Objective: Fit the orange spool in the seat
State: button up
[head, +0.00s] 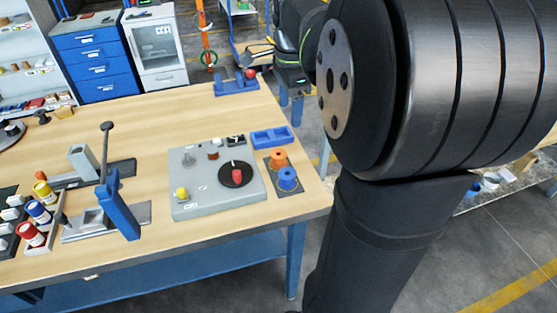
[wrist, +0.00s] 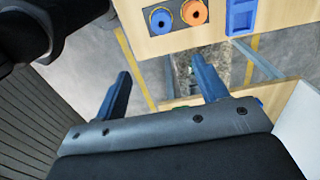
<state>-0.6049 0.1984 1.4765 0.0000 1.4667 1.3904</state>
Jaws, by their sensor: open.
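The orange spool (head: 277,155) stands on a dark mat near the table's right edge, just behind the blue spool (head: 288,178). In the wrist view the orange spool (wrist: 194,12) is at the top, right of the blue spool (wrist: 161,19). The grey fixture (head: 190,207) stands left of the spools, with a black disc bearing a red piece, a grey post and a yellow knob. I cannot tell which part is the seat. My gripper (wrist: 163,84) is open and empty, past the table's edge and apart from the spools.
A blue tray (head: 271,138) lies behind the spools. A blue stand (head: 236,86) is at the table's far edge. A lever press (head: 121,205) and several coloured bottles are at the left. Bare wood lies between press and fixture.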

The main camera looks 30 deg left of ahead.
jog(key=m, duration=0.8)
send_over(278, 155)
notch_tip(278, 155, down, 7)
jog(key=f, duration=1.7)
jog(key=shift+s+d, duration=0.2)
jog(key=shift+s, duration=0.1)
jog(key=shift+r, duration=0.1)
jog(key=c, duration=1.1)
